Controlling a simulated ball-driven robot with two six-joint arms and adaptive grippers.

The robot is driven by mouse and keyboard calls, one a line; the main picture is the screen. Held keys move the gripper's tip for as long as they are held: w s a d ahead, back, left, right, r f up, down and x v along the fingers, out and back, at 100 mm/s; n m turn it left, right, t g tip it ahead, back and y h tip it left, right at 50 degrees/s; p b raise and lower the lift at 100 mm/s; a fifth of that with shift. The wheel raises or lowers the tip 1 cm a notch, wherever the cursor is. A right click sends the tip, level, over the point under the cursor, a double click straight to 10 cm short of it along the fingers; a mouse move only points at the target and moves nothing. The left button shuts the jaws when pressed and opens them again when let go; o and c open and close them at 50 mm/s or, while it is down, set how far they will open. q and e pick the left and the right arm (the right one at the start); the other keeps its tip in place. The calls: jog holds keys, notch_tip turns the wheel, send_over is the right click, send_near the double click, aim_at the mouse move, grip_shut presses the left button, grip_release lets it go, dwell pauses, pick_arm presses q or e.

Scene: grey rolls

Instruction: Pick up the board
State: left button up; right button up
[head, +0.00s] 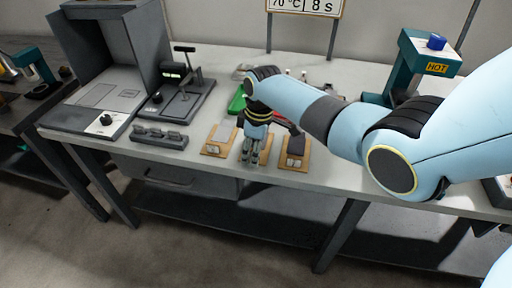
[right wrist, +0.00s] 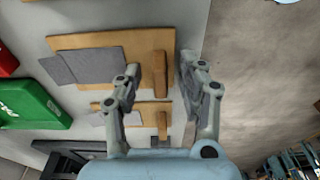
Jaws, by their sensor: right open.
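Several wooden boards with grey pads lie along the front of the bench in the head view: a left board (head: 212,151), a middle board (head: 247,159) mostly hidden by my right gripper (head: 254,150), and a right board (head: 294,163). In the right wrist view, a board (right wrist: 62,41) with grey sheets and a raised wooden block (right wrist: 159,73) lies beyond the fingers. The open right gripper (right wrist: 166,75) has its fingers to either side of the block; I cannot tell whether they touch it. Another board (right wrist: 97,106) lies lower in that view. My left gripper is not in view.
A grey machine (head: 107,95) and a black press (head: 180,92) stand left on the bench (head: 215,84). A dark rack (head: 159,136) lies in front of them. A green box (right wrist: 28,104) lies behind the boards. A teal machine (head: 410,62) stands at the back right.

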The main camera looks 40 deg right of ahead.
grip_shut()
jog(key=shift+r, duration=0.15)
